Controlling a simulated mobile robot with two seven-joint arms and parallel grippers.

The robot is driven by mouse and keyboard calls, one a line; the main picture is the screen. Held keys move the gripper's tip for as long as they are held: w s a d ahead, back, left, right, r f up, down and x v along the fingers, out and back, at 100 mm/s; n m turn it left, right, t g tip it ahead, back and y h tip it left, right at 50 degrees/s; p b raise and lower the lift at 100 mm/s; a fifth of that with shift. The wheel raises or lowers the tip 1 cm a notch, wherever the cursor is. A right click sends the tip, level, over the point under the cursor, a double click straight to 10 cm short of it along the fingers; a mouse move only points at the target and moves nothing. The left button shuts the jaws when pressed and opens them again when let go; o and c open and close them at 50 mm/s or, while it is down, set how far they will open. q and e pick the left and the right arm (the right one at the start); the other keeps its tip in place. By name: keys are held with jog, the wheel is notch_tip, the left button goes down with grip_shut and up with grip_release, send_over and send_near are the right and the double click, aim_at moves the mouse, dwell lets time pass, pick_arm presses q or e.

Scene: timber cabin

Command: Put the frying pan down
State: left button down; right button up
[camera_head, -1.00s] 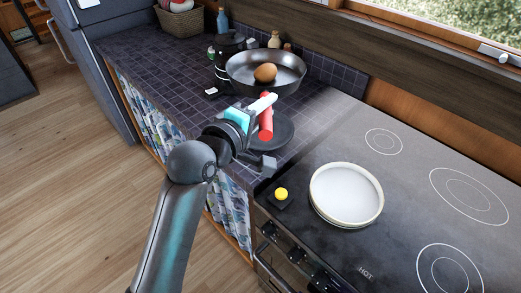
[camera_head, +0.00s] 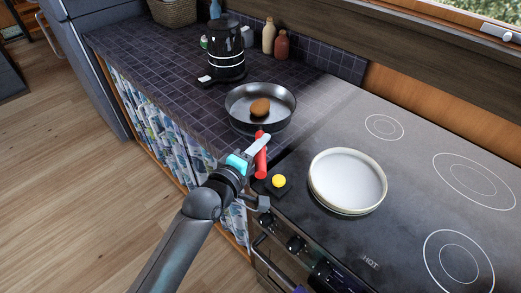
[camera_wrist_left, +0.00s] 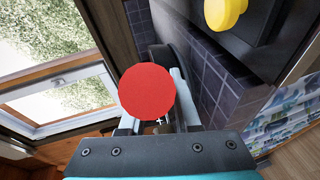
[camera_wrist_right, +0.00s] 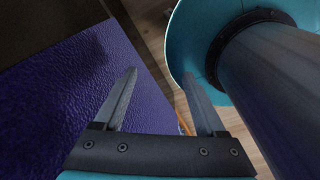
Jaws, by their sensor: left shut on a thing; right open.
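The dark frying pan (camera_head: 286,99) with a brown egg-shaped item (camera_head: 260,107) in it is low over the tiled counter, left of the stove. A dark round edge shows beneath it; I cannot tell whether the pan touches anything. My left gripper (camera_head: 258,146) is shut on its red handle (camera_head: 261,162). In the left wrist view the round red handle end (camera_wrist_left: 147,92) sits between the fingers and hides most of the pan. My right gripper (camera_wrist_right: 158,76) is open and empty beside a purple surface; it is not visible in the head view.
A black kettle (camera_head: 225,65) stands behind the pan, with two bottles (camera_head: 268,38) to its right. A yellow button on a black base (camera_head: 279,181) is close to the handle. White stacked dishes (camera_head: 345,178) sit on the stove (camera_head: 410,185), which is clear further right.

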pick_arm(q)
jog(key=shift+w+r, duration=0.1)
jog(key=shift+r, duration=0.05)
jog(key=c, duration=1)
grip_release()
jog(key=shift+f, duration=0.3)
jog(key=o, duration=0.4)
jog(key=shift+s, duration=0.2)
jog(key=p+v, duration=0.2)
jog(key=v, duration=1)
jog(key=shift+w, duration=0.1)
